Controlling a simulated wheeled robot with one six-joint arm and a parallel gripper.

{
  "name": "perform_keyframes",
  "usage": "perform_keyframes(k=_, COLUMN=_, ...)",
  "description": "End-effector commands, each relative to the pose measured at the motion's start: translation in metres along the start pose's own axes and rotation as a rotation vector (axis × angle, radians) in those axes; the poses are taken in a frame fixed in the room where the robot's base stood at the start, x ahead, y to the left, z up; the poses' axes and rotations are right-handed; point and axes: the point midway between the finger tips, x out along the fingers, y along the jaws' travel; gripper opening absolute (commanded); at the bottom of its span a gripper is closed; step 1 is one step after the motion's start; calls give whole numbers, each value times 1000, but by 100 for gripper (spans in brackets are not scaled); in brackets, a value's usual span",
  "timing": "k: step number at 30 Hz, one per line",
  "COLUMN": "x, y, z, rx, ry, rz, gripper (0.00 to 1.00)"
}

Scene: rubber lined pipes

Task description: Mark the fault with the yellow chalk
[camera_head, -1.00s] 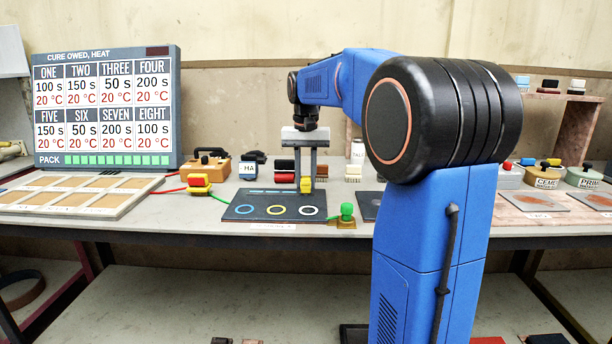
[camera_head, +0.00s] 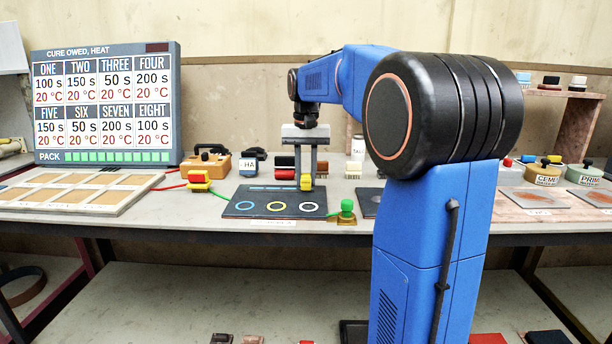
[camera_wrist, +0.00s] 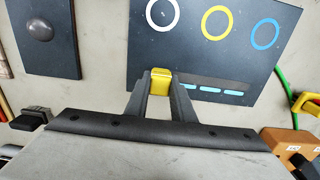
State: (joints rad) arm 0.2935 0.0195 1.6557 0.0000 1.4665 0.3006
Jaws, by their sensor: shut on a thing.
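My gripper (camera_head: 306,180) is shut on the yellow chalk (camera_head: 306,183), a short yellow block at its fingertips. The chalk also shows between the fingers in the wrist view (camera_wrist: 160,77). It is over the back right part of a dark board (camera_head: 236,207) with a blue, a yellow and a white ring and a row of light blue dashes. I cannot tell whether the chalk touches the board. A separate dark plate (camera_wrist: 62,55) with one rounded bump (camera_wrist: 40,27) lies beside the board; in the head view my arm partly hides it (camera_head: 366,200).
A green knob on a brass base (camera_head: 347,212) stands by the board's front right corner. A red and yellow block (camera_head: 198,180) and an orange box (camera_head: 206,165) stand at left. Dark and pale blocks are behind the gripper. A display (camera_head: 105,105) stands at back left.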

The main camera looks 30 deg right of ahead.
Motion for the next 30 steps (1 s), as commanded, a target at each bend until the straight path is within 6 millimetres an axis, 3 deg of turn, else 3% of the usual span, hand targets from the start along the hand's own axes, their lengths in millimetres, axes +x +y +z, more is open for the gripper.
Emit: perform_keyframes(k=30, x=7, y=0, z=0, rx=0, ry=0, rz=0, gripper=0)
